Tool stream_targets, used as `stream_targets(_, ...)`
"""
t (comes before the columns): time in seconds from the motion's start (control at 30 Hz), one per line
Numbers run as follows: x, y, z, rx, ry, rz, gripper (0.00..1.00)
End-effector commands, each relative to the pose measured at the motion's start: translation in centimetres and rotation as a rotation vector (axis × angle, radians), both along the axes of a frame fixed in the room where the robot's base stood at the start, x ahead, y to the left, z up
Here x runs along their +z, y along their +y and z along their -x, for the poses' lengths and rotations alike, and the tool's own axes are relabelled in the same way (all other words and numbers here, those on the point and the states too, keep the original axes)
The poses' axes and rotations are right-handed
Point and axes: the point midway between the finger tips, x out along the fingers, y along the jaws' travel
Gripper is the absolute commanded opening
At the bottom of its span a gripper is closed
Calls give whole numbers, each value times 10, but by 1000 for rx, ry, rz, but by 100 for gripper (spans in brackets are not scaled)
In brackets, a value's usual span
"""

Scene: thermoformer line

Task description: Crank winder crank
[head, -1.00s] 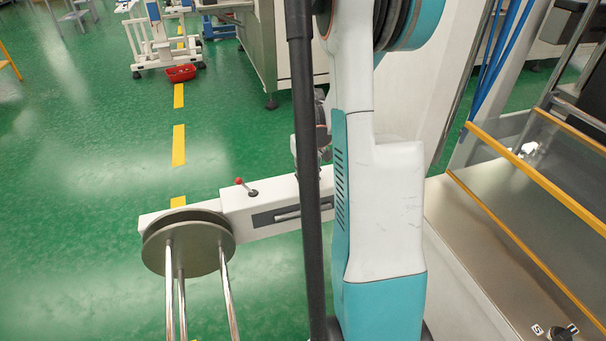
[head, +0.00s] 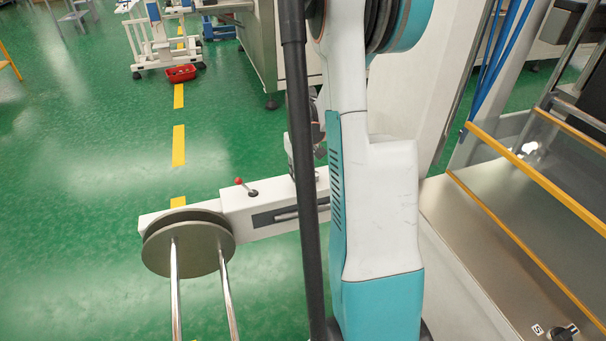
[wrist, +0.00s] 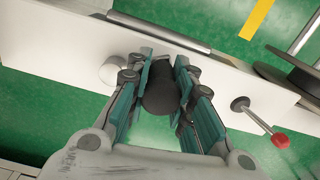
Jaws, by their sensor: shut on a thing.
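The winder is a white beam (head: 285,211) with a round grey disc (head: 188,243) at its left end; two shiny rods show at the disc. In the wrist view, my gripper (wrist: 164,66) is shut on the black cylindrical handle of the crank (wrist: 160,92), a finger on each side. A short white round stub (wrist: 110,71) sits left of the handle. The rest of the crank is hidden by the fingers. In the head view, my arm hides the handle and most of the gripper.
A small red-knobbed lever (head: 246,189) stands up from the beam between disc and arm. A machine bed with yellow rails (head: 535,175) is at right. Green floor at left is open, with a red bin (head: 181,73) far back.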

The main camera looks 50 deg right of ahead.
Motion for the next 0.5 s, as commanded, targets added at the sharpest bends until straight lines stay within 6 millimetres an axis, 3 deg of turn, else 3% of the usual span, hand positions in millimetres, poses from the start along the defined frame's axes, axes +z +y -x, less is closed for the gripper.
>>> stream_targets(0.5,0,-9,-19,-5,1,9,0)
